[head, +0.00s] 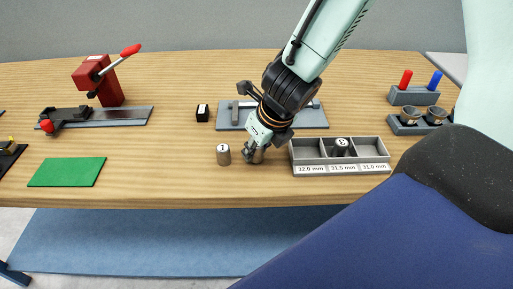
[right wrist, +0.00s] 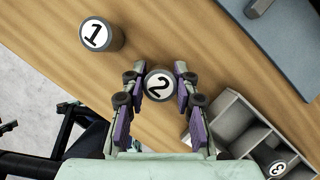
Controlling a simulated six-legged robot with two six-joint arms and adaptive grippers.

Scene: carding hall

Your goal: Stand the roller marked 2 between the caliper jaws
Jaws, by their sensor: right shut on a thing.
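The roller marked 2 (right wrist: 159,85) is a grey cylinder with a white numbered top, between the fingers of my right gripper (right wrist: 158,86) in the right wrist view. The right gripper is shut on it. In the head view this gripper (head: 256,152) is low over the front of the table and mostly hides the roller. The caliper (head: 235,112) lies on a grey-blue plate (head: 312,119) behind the gripper. My right arm covers much of it, so its jaws cannot be made out clearly. My left gripper is not in view.
The roller marked 1 (head: 223,155) stands left of my gripper. A grey tray (head: 341,170) to the right has three labelled compartments; another numbered roller (head: 341,147) is in the middle one. A small black block (head: 202,113) stands left of the plate. A green mat (head: 66,172) lies left.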

